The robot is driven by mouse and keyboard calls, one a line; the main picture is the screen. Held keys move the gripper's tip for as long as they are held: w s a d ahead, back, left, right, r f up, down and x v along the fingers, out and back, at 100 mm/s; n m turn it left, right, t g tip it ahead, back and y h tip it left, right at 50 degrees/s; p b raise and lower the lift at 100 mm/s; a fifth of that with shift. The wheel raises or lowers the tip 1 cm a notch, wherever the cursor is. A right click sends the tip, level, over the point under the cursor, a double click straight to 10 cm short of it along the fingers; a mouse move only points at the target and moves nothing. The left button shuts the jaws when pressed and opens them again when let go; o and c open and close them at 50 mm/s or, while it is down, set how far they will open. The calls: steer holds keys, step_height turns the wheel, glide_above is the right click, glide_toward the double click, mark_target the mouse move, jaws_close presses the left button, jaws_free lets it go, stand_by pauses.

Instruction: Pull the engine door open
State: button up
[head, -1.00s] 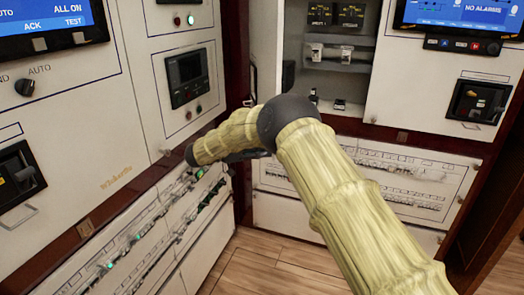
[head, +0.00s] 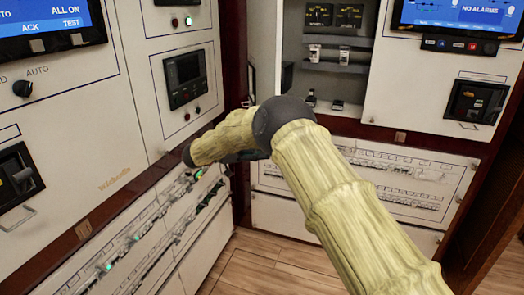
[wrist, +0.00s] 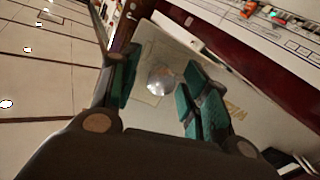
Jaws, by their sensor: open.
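My gripper (wrist: 160,72) is open in the wrist view, its teal-padded fingers apart with nothing held. A shiny round silver knob (wrist: 160,79) shows between the fingers, on a pale panel (wrist: 150,52). I cannot tell whether the fingers touch it or how far beyond them it is. In the head view my arm reaches to the left cabinet front (head: 110,130), and its dark end hides the gripper and what is behind it. No panel is clearly marked as the engine door, so I cannot tell which one it is.
A breaker row (head: 150,232) runs low along the left cabinet. A recess (head: 332,75) with switchgear is at the back, and a second breaker panel (head: 415,190) is below right. The wooden floor (head: 265,265) between them is clear.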

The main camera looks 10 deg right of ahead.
steer(key=a, duration=0.7)
steer(key=shift+s, duration=0.3)
